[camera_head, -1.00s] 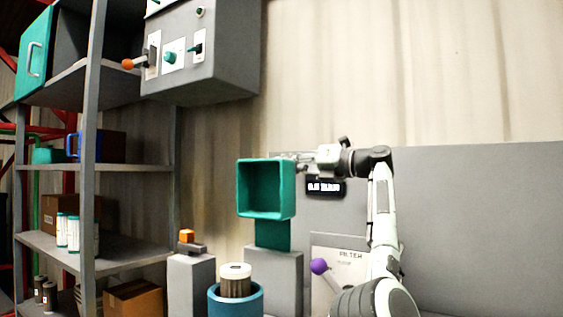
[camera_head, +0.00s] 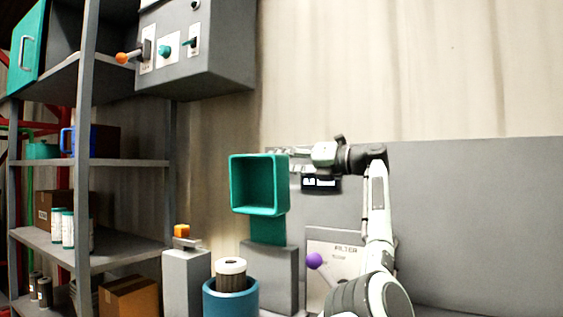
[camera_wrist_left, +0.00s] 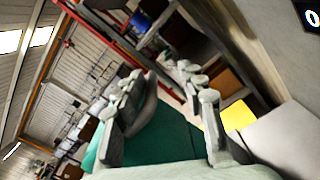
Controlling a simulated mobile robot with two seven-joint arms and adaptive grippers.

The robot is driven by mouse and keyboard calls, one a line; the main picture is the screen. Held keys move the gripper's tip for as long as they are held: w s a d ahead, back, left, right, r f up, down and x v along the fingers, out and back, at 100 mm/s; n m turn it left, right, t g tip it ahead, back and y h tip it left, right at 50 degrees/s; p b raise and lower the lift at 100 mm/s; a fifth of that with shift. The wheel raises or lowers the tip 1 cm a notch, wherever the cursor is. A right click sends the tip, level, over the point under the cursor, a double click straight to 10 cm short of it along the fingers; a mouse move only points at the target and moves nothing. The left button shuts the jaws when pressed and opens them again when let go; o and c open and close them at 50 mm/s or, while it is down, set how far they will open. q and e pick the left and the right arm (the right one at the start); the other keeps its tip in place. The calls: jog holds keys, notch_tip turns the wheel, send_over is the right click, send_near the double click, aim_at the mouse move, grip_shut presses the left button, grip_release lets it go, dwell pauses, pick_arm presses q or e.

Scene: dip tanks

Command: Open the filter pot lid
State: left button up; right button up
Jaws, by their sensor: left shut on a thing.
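A teal filter pot (camera_head: 230,300), round and open at the top, stands low in the head view with a ribbed, white-topped cartridge (camera_head: 231,274) in it. Behind it, a hollow square teal piece, seemingly the lid (camera_head: 258,184), stands raised above a grey block, its open face towards me. My left gripper (camera_head: 298,163) is at its upper right edge. In the left wrist view my gripper fingers (camera_wrist_left: 160,115) stand either side of a teal surface, the lid (camera_wrist_left: 165,138). The exact grip point is hidden. My right gripper is in neither view.
A panel marked FILTER (camera_head: 342,258) has a purple-knobbed lever (camera_head: 314,260). A grey shelf rack (camera_head: 120,163) stands left, with a control box (camera_head: 215,60) above. A grey post (camera_head: 187,280) bears an orange piece. A display (camera_head: 321,183) sits behind my gripper.

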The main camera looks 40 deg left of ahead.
pick_arm(q)
jog(key=v, duration=1.2)
jog(key=shift+w, duration=0.15)
